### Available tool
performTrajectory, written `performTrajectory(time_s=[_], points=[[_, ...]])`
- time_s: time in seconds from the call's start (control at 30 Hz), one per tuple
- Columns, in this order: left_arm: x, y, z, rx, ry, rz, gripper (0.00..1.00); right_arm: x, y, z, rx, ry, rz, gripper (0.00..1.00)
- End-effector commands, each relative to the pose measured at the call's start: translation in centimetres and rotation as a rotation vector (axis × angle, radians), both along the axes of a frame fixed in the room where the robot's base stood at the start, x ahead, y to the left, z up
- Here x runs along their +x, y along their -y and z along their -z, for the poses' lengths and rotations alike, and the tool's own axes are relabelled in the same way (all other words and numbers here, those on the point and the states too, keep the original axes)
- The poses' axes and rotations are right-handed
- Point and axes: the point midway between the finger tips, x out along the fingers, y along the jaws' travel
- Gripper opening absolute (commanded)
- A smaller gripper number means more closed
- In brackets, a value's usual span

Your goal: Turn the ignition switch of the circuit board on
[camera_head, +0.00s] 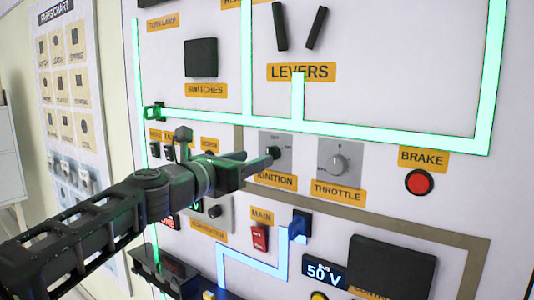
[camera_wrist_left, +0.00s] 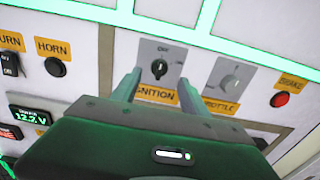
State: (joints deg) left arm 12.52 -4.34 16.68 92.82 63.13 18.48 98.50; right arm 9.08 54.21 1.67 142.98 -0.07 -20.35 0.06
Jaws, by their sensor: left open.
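The ignition switch (camera_wrist_left: 159,68) is a dark rotary knob on a grey plate, marked with OFF at its top, above an orange IGNITION label. It also shows in the head view (camera_head: 273,152), where the gripper's fingertips come close to it and partly cover its plate. My left gripper (camera_head: 258,158) points at the board with its fingers apart. In the left wrist view its two fingers (camera_wrist_left: 152,85) stand on either side of the knob's lower part, with nothing held. I cannot tell whether they touch the knob. My right gripper is in neither view.
The throttle dial (camera_head: 340,163) is just right of the ignition, and the red brake button (camera_head: 419,182) is further right. The horn button (camera_wrist_left: 55,67) is to the left. Below are the red main switch (camera_head: 260,238) and a 50 V display (camera_head: 325,272). Glowing green strips cross the board above.

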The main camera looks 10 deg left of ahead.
Motion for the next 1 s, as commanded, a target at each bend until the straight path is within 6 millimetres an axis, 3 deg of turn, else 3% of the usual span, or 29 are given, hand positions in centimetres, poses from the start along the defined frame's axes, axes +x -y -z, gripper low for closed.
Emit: performTrajectory(time_s=[0.4,0.73,1.0], points=[[5.4,2.2,-0.1,-0.001,-0.001,0.001,0.53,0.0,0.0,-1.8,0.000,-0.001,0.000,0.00],[5.8,2.3,0.0,0.000,0.001,-0.001,0.53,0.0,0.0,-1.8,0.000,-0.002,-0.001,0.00],[5.8,2.3,0.0,0.000,0.001,-0.001,0.31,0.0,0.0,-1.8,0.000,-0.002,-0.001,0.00]])
